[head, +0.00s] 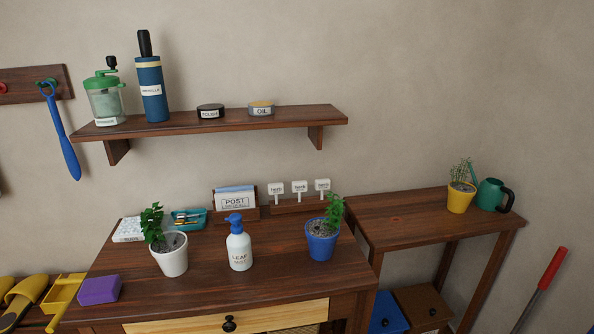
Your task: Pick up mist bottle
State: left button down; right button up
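Neither of my grippers shows in the head view, and nothing touches the bottle.
A white pot (172,262) with a plant stands left of the bottle, a blue pot (322,246) right. A purple block (99,290) lies at the left edge. A card holder (236,212) stands behind. A shelf (210,124) hangs above. A side table (400,220) stands right.

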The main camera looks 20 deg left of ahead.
aim_at(239, 243)
jog(key=u, duration=0.95)
